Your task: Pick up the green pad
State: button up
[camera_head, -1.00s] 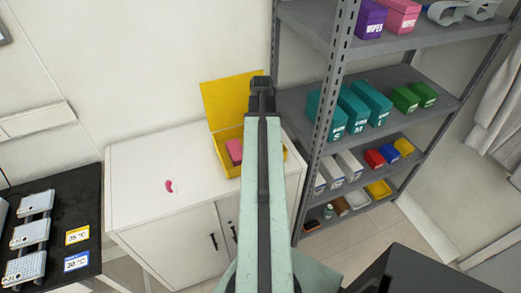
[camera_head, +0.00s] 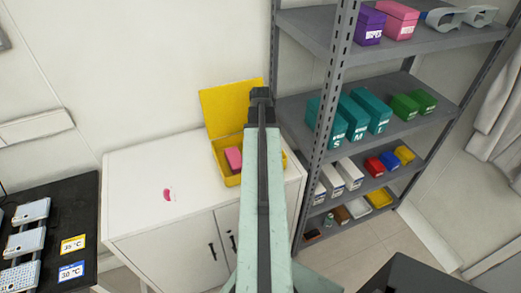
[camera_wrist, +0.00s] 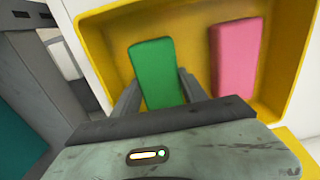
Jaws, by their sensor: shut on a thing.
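The green pad (camera_wrist: 155,66) shows in the wrist view, a flat rounded rectangle between my gripper's two fingers. My gripper (camera_wrist: 160,88) is shut on its near end. The pad is over or in the open yellow box (camera_wrist: 118,22); I cannot tell whether it touches the bottom. In the head view my arm hides the pad, and my gripper (camera_head: 261,92) is in front of the yellow box (camera_head: 228,178) with its raised lid.
A pink pad (camera_wrist: 235,58) lies in the box, right of the green pad; it also shows in the head view (camera_head: 233,158). A small pink item (camera_head: 168,195) lies on the white cabinet (camera_head: 130,205). A grey shelf rack (camera_head: 325,115) stands close on the right.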

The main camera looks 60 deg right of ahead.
notch_tip(320, 180, up, 9)
jog(key=p, duration=0.8)
jog(key=shift+r+p, duration=0.2)
jog(key=shift+p, duration=0.1)
jog(key=shift+f, duration=0.1)
